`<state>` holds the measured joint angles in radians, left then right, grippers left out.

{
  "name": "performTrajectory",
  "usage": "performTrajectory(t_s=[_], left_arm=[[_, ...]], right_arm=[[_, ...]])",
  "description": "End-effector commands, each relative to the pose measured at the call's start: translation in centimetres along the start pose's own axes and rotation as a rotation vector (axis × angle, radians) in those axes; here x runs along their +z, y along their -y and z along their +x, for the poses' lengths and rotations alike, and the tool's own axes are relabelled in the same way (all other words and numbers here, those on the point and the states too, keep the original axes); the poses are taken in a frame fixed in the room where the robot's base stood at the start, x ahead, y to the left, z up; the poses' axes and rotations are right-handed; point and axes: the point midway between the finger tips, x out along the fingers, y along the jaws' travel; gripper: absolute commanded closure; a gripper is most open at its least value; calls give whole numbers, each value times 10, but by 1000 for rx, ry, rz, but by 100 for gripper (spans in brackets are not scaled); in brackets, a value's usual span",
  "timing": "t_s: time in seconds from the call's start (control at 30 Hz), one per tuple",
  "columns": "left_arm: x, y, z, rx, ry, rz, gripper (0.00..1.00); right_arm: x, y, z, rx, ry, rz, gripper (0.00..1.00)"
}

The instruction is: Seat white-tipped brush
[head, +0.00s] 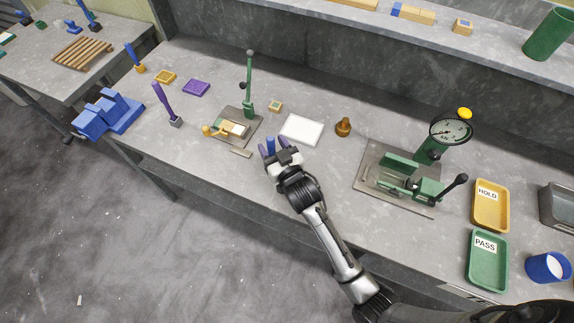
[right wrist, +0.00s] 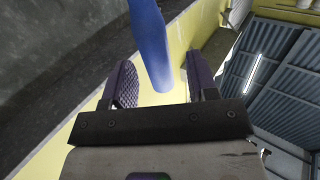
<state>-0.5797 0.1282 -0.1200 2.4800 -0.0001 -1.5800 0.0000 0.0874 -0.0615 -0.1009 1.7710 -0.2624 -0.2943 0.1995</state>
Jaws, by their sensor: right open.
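My right gripper (head: 273,147) is open over the front of the bench, below the white pad (head: 302,129). A slim blue handle (right wrist: 150,40) stands between its two fingers in the right wrist view, with a gap on each side. Its far end is out of frame, and no white tip shows on it. Two upright brush-like tools stand at the left: a purple one (head: 162,98) with a grey foot and a blue one (head: 132,54) with an orange foot. I cannot tell which brush is white-tipped. My left gripper is not in view.
A green lever press (head: 248,100) stands left of my gripper, a green gauge press (head: 430,190) to the right.

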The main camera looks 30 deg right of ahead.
Motion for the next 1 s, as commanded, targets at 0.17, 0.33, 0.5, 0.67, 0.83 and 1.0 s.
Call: performTrajectory(t_s=[0.17, 0.33, 0.5, 0.67, 0.83, 1.0], left_arm=[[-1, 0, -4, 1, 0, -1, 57], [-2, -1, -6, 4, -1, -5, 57], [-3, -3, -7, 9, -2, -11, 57], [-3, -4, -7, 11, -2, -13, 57], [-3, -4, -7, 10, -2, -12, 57], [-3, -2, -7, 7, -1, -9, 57]], right_arm=[[0, 0, -38, 0, 2, 0, 47], [0, 0, -70, 0, 2, -1, 47], [0, 0, -93, 0, 1, 0, 47], [0, 0, -106, 0, 0, 0, 47], [0, 0, -110, 0, -1, 0, 47], [0, 0, -110, 0, -1, 0, 47]])
